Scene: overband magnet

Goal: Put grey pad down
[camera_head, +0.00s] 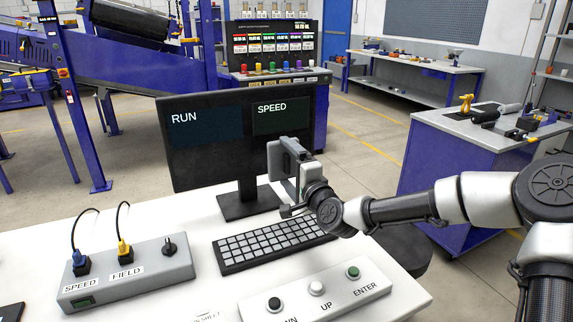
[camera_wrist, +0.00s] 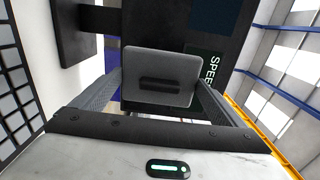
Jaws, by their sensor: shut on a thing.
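The grey pad (camera_wrist: 158,77) is a rounded rectangular block with a dark slot across its face. It sits between the two fingers of my gripper (camera_wrist: 160,95) in the wrist view, and the fingers close on its sides. In the head view my gripper (camera_head: 297,172) holds the pad (camera_head: 280,160) up in front of the monitor's right part, above the keyboard. The pad appears clear of the desk top. Its underside and the far contact sides are hidden.
The white desk (camera_head: 160,220) carries a black monitor (camera_head: 205,145), a keyboard (camera_head: 270,243), a grey SPEED/FIELD socket box (camera_head: 130,275) with two plugged cables, and a button panel (camera_head: 318,293). Bare desk shows left of the keyboard. A blue bench (camera_head: 450,155) stands right.

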